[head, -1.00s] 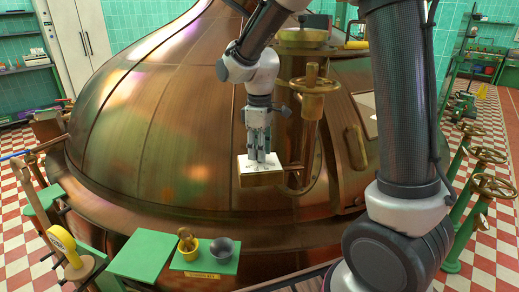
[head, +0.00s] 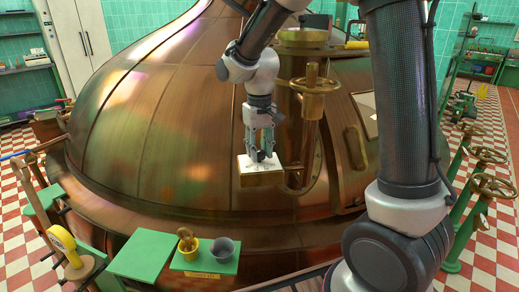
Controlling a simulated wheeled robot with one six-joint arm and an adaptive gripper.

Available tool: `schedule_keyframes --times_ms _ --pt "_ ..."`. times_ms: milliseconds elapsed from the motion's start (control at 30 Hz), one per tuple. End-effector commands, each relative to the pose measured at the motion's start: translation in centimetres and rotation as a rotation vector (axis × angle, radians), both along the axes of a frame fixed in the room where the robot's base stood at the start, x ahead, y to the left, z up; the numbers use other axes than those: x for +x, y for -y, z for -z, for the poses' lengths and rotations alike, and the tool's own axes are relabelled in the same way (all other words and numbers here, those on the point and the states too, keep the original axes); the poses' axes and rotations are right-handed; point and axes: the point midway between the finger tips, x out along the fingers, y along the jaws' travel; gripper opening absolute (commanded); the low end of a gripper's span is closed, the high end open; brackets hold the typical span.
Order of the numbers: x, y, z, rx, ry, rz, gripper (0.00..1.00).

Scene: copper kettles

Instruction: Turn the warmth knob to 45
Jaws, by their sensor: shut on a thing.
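The likely warmth knob sits on a small box with a white top plate (head: 246,160) and a brass front, mounted on the copper kettle's side. My gripper (head: 261,158) points straight down onto this plate, its fingers reaching the plate's middle. The gripper is shut on the knob, which is mostly hidden between the fingers. Marks on the plate are too small to read, so I cannot tell the knob's setting.
The large copper kettle (head: 150,130) fills the middle. A brass handwheel valve (head: 313,85) stands close right of my gripper. Several handwheels on green posts (head: 470,220) stand at right.

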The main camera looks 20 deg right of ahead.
Motion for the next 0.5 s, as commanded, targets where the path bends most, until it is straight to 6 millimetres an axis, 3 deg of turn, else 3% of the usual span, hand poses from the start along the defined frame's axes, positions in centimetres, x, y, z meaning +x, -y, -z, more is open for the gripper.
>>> schedule_keyframes --times_ms 500 --pt "0.11 -0.02 -0.09 0.0 0.003 0.055 0.09"
